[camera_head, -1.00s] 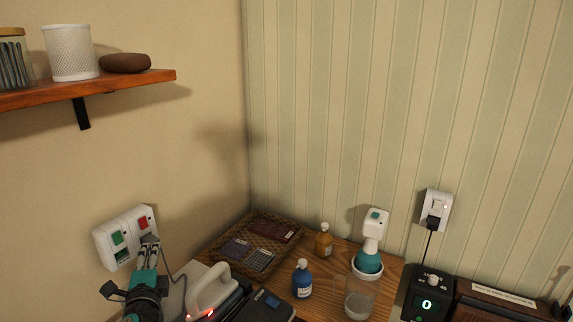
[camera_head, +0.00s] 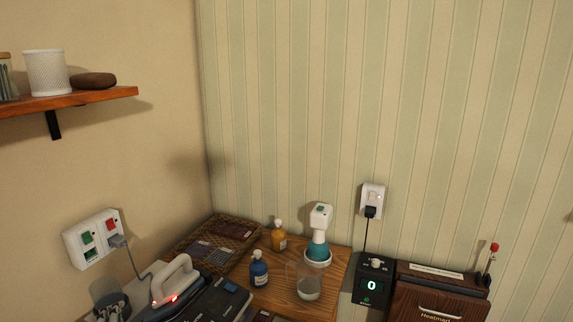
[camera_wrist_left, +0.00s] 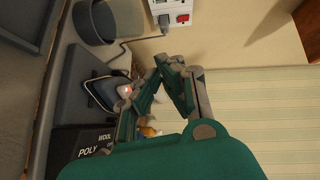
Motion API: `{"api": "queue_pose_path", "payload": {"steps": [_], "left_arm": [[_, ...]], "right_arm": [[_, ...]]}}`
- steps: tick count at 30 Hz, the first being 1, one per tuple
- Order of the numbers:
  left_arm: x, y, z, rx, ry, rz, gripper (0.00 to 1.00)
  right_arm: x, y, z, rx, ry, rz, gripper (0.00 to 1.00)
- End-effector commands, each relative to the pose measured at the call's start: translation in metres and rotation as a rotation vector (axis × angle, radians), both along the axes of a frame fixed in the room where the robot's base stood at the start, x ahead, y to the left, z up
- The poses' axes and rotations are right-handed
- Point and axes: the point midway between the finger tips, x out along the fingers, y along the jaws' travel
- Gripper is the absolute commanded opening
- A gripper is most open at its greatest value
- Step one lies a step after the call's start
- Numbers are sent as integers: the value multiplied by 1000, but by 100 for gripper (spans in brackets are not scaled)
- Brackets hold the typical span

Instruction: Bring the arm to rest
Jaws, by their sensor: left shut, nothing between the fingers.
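My left gripper (camera_head: 112,309) is at the bottom left of the head view, partly cut off by the frame edge. It is shut and empty. In the left wrist view its teal and grey fingers (camera_wrist_left: 168,64) come together at the tips. The gripper is below and apart from the white double socket (camera_head: 92,239) on the left wall, which has a green and a red switch. A grey plug (camera_head: 117,241) sits in its right outlet, with a cord running to the white-handled iron (camera_head: 173,280), which shows a red light. My right gripper is not in view.
A dark cup (camera_wrist_left: 95,18) stands close to my left gripper. The wooden table (camera_head: 325,285) holds a wicker tray (camera_head: 187,243), a blue bottle (camera_head: 259,270), an amber bottle (camera_head: 279,239) and a glass jar (camera_head: 307,283). A wooden shelf (camera_head: 100,96) juts out above left.

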Motion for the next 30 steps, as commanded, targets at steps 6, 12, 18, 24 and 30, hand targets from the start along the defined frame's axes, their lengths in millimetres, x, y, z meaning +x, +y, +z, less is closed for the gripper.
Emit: {"api": "queue_pose_path", "payload": {"steps": [6, 12, 18, 24, 30], "left_arm": [[-50, -26, -50, -284, 108, 67, 0], [-123, -67, -103, -621, 279, 175, 0], [-197, -113, -134, -894, 462, 288, 0], [-252, -146, -144, -1058, 606, 373, 0], [-300, -175, -143, -1180, 736, 447, 0]], "right_arm": [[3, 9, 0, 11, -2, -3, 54], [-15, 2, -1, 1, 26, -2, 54], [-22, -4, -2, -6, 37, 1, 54], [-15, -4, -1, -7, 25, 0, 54], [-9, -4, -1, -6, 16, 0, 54]]}}
